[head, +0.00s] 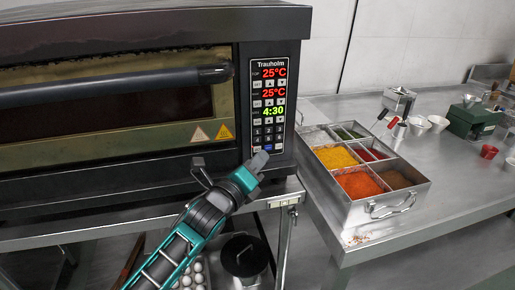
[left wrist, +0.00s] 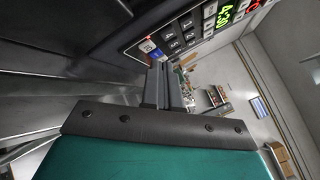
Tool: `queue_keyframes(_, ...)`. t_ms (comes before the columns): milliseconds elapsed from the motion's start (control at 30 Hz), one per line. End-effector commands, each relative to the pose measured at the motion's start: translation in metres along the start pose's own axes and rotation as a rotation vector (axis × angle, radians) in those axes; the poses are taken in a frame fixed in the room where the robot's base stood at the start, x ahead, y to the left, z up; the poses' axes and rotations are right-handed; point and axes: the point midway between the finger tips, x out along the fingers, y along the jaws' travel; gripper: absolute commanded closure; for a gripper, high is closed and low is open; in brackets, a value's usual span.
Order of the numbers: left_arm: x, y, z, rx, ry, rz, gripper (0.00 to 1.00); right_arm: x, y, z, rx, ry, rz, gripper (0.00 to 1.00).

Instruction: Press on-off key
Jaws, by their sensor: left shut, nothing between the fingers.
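The oven's control panel (head: 268,100) is lit in the head view, with two red 25°C readings and a green 4:30. Its number keys (head: 268,132) are below, with a blue key (head: 268,148) in the bottom row. In the left wrist view a blue key (left wrist: 157,54) sits beside a reddish key (left wrist: 147,46); which is the on-off key is too small to read. My left gripper (head: 259,160) is shut and empty, its tips just below the panel's bottom row. The tips also show in the left wrist view (left wrist: 163,84); contact cannot be told.
The dark oven (head: 120,90) has a long door handle (head: 120,84) left of the panel. A steel tray of spices (head: 385,208) stands on the table to the right. A lidded black pot (head: 244,256) and eggs (head: 192,276) are below the oven.

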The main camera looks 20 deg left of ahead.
Motion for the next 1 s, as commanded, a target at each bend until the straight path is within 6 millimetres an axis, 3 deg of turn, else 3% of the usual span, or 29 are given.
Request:
queue_keyframes(167,-0.001,-0.001,-0.001,-0.001,0.001,0.000,1.00,0.000,0.000,-0.001,0.000,0.000,0.000,0.27)
queue_keyframes(700,-0.034,-0.025,-0.025,-0.001,0.001,0.000,1.00,-0.009,0.000,-0.013,0.000,0.000,0.000,0.27)
queue_keyframes(1000,-0.035,-0.025,-0.026,0.000,0.001,0.000,1.00,-0.009,0.000,-0.012,0.000,0.000,0.000,0.27)
